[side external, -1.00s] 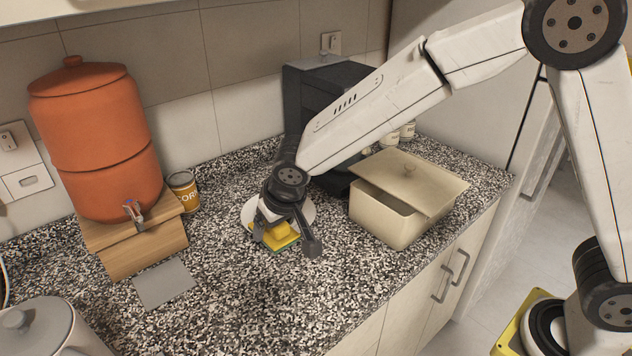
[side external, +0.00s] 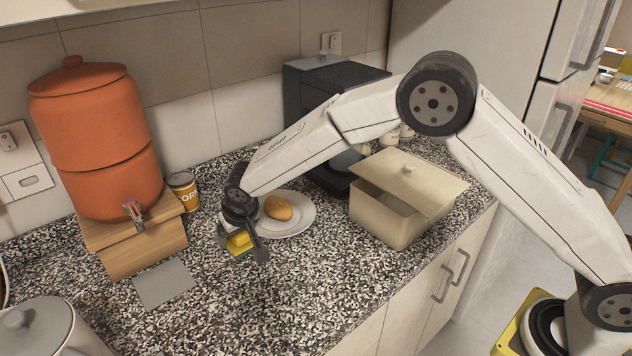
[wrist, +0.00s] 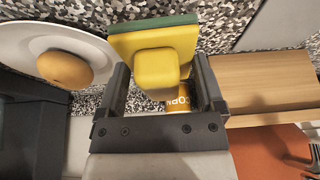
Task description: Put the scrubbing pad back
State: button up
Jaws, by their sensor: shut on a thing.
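The scrubbing pad (side external: 239,241) is yellow with a green face and a raised yellow grip block. My gripper (side external: 246,248) is shut on it and holds it near the left rim of the white plate. In the wrist view the pad (wrist: 158,45) sits between the two dark fingers of my gripper (wrist: 160,80), with its green side (wrist: 150,24) facing away from the camera. A flat grey mat (side external: 165,284) lies on the counter to the left of the gripper, in front of the wooden stand, with nothing on it.
A white plate (side external: 300,226) bears a brown, potato-like item (side external: 278,208). A lidded beige box (side external: 385,212) stands at the right. An orange dispenser (side external: 100,140) stands on a wooden stand (side external: 145,250), beside a corn can (side external: 183,188). A grey pot (side external: 40,325) is at front left.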

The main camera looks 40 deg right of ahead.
aim_at(235, 246)
jog(key=shift+w+a+f, duration=0.1)
jog(key=shift+w+f, duration=0.25)
jog(key=shift+f, duration=0.05)
jog(key=shift+w+a+f, duration=0.1)
jog(key=shift+w+f, duration=0.15)
jog(key=shift+f, duration=1.55)
jog(key=shift+f, duration=0.15)
jog(key=o, duration=0.9)
jog(key=shift+v, duration=6.15)
